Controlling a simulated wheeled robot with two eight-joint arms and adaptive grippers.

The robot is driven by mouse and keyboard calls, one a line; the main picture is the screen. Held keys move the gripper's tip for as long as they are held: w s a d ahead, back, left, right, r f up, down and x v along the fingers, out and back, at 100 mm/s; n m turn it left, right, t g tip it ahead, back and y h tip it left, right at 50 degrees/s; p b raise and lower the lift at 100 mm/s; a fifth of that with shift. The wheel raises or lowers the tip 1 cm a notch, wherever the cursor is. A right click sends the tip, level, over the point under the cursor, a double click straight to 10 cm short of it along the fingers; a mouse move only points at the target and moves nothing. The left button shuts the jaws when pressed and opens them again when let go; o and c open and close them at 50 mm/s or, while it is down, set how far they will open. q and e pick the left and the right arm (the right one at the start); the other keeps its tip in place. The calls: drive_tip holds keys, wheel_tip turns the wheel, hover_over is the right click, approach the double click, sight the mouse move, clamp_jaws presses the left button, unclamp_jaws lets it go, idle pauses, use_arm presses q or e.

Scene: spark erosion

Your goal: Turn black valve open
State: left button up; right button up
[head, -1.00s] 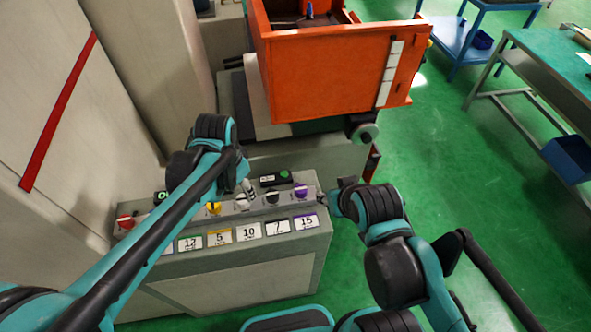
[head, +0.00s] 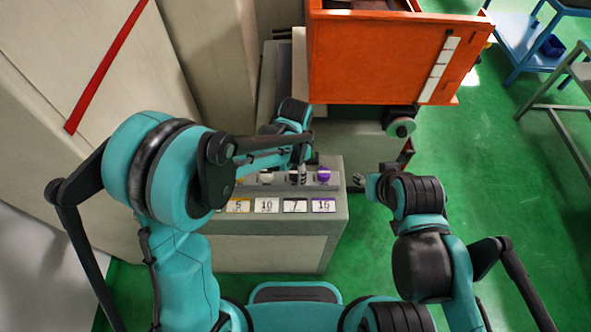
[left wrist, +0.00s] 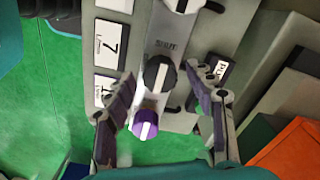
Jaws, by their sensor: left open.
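The black valve (left wrist: 158,73) shows in the left wrist view as a round black knob with a pale bar, on the grey panel beside the label 7. The word SHUT is printed above it there. My left gripper (left wrist: 160,76) is open, with one finger on each side of the black valve; I cannot tell whether they touch it. In the head view my left gripper (head: 301,172) is over the panel above the label 7 and mostly hides the black valve. My right gripper (head: 360,182) is right of the panel, too small to read its jaws.
The purple valve (left wrist: 145,122) is close below the black one in the wrist view, also between the fingers. A white valve (left wrist: 183,5) is above. The grey control box (head: 270,250) carries several labels. An orange machine tank (head: 380,60) stands behind; green floor lies right.

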use_arm(q)
drive_tip(key=c, duration=1.2)
drive_tip(key=shift+o, duration=0.2)
drive_tip(key=shift+n, duration=0.4)
drive_tip(key=n+b, duration=0.1)
drive_tip(key=n, duration=0.1)
drive_tip(key=shift+n+b, duration=0.3)
drive_tip(key=shift+n, duration=0.1)
drive_tip(key=n+b, duration=0.1)
drive_tip(key=n, duration=0.4)
drive_tip(key=n+b, duration=0.1)
drive_tip(key=n, duration=0.4)
drive_tip(key=n+b, duration=0.1)
drive_tip(key=n, duration=0.3)
drive_tip(key=shift+n, duration=0.3)
